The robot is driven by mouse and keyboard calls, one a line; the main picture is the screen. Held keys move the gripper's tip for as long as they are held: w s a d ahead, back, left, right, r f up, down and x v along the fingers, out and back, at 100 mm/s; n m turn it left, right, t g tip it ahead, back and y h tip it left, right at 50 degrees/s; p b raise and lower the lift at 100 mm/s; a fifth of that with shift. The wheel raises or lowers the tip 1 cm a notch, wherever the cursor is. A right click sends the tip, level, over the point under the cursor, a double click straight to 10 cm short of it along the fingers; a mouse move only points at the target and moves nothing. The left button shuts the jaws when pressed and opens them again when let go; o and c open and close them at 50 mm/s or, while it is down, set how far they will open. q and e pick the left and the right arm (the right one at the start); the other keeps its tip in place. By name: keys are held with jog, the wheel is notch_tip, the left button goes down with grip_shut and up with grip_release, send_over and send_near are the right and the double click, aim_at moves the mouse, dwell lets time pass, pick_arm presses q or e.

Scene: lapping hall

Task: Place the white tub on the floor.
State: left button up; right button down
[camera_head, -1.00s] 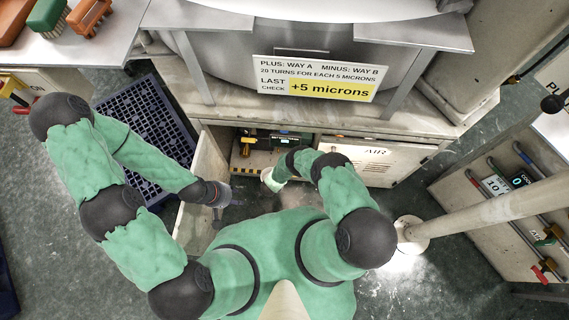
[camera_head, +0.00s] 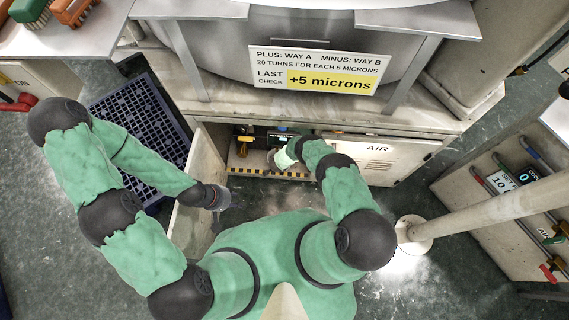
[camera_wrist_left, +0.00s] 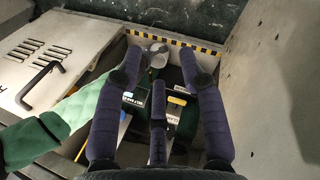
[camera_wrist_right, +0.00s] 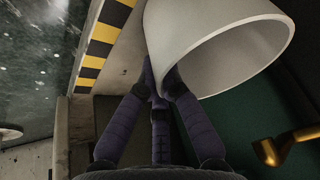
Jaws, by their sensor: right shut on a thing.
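The white tub (camera_wrist_right: 225,45) fills the top of the right wrist view, with its round open rim facing down and right. My right gripper (camera_wrist_right: 160,85) is shut on its wall. In the head view my right arm reaches into the open low cabinet, and my right gripper (camera_head: 273,160) is just behind the striped sill; the tub is hard to make out there. In the left wrist view the tub (camera_wrist_left: 158,60) is small, near the striped edge. My left gripper (camera_head: 218,197) is by the open cabinet door, its fingers (camera_wrist_left: 158,62) spread and empty.
The cabinet's yellow-black striped sill (camera_head: 270,174) borders the floor (camera_head: 270,197). The open door (camera_head: 195,175) stands at the left, the AIR panel (camera_head: 375,160) at the right. A brass handle (camera_wrist_right: 285,145) is close to the tub. A dark blue grid pallet (camera_head: 140,130) lies on the floor left.

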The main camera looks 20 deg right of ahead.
jog(key=shift+w+d+r, duration=0.1)
jog(key=shift+w, duration=0.05)
jog(key=c, duration=1.4)
grip_release()
jog(key=shift+r, duration=0.2)
jog(key=shift+p+v, duration=3.45)
jog(key=shift+v, duration=2.45)
jog(key=shift+f, duration=0.1)
